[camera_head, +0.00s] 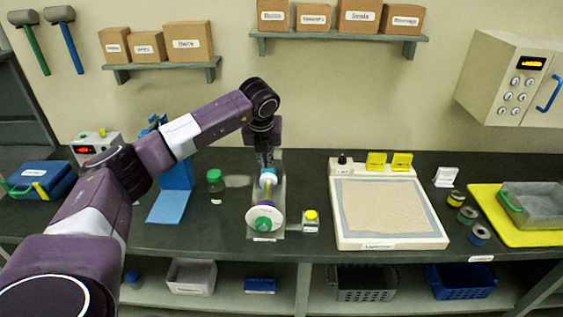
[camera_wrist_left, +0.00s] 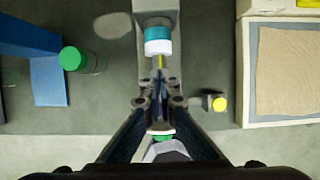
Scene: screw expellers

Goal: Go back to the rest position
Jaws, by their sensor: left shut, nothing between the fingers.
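My left gripper (camera_head: 266,165) comes down from the left arm over the screw expeller, and its fingers are shut with nothing between them. It also shows in the left wrist view (camera_wrist_left: 160,88), above the expeller's thin yellow rod. The expeller has a grey body (camera_head: 279,185), a white disc (camera_head: 258,214) with a green knob (camera_head: 264,225) in front, and a teal and white part (camera_wrist_left: 158,40) further back. The fingers hide part of its middle. I cannot tell whether they touch it. My right gripper is not in view.
A green-capped jar (camera_head: 215,180) and a blue stand (camera_head: 168,206) are on the left. A yellow-capped jar (camera_head: 311,222) stands right of the expeller. A lightbox-like panel (camera_head: 390,242), several small spools and a yellow tray (camera_head: 535,238) are further right. Boxes sit on wall shelves (camera_head: 340,37) above.

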